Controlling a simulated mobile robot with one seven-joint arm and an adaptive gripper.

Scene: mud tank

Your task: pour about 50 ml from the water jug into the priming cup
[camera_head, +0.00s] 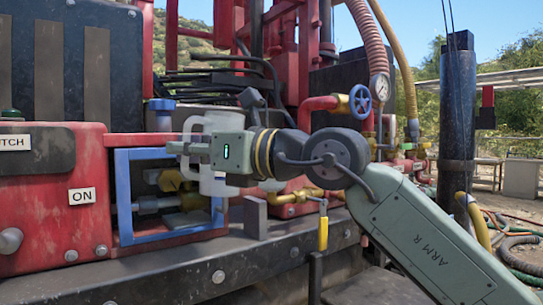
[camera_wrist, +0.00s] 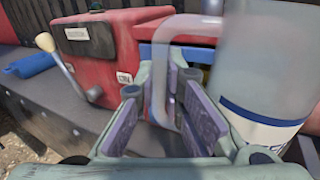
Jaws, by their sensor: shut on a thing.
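The water jug (camera_head: 222,122) is a pale translucent vessel, partly hidden behind my gripper in the head view. In the wrist view its body (camera_wrist: 265,60) fills the right side, with a blue line and white band low down; it looks roughly upright. My gripper (camera_head: 175,148) points left and is shut on the jug's handle (camera_wrist: 163,70), which stands between the two finger pads (camera_wrist: 165,100). A small blue cup-like piece (camera_head: 162,106), likely the priming cup, sits left of the jug above the blue-framed opening. I cannot see inside it, and no water stream shows.
A blue frame (camera_head: 123,195) surrounds brass valves below the jug. A red panel with an ON label (camera_head: 81,196) stands left. Red pipes and a blue handwheel (camera_head: 360,101) are to the right. A lever with a cream knob (camera_wrist: 45,42) stands left in the wrist view.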

